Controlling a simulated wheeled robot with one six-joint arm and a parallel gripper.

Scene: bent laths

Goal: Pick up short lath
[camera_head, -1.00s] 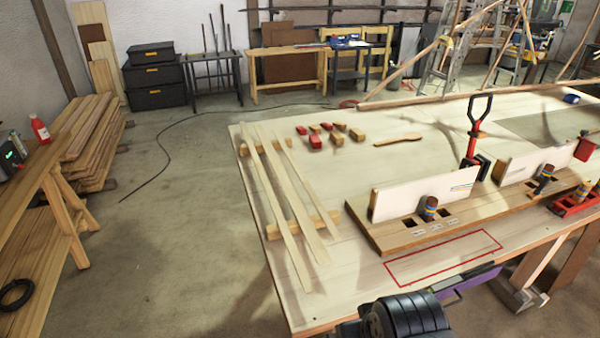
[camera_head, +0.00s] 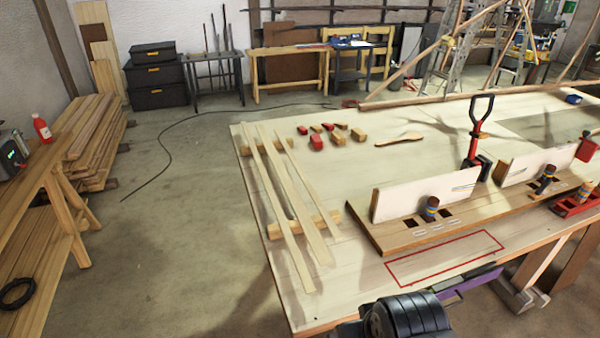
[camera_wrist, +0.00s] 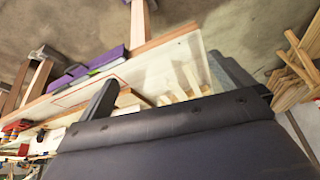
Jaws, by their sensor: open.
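Three pale laths lie side by side at the left of the workbench (camera_head: 360,170) in the head view, resting across two wooden blocks. The right-hand one (camera_head: 314,190) looks the shortest. The middle lath (camera_head: 296,199) is longer, and the left lath (camera_head: 276,204) looks the longest. In the wrist view my gripper (camera_wrist: 165,68) has its two dark fingers wide apart with nothing between them. Pale lath ends (camera_wrist: 190,78) show beyond it on the bench, clear of the fingers. The head view shows only a dark part of my arm at the bottom, not the fingers.
A wooden fixture (camera_head: 400,240) with white upright boards stands right of the laths. A red-handled clamp (camera_head: 475,145) rises behind it. Small red and wooden blocks (camera_head: 316,142) lie at the back. A red outlined rectangle (camera_head: 445,258) near the front edge is empty.

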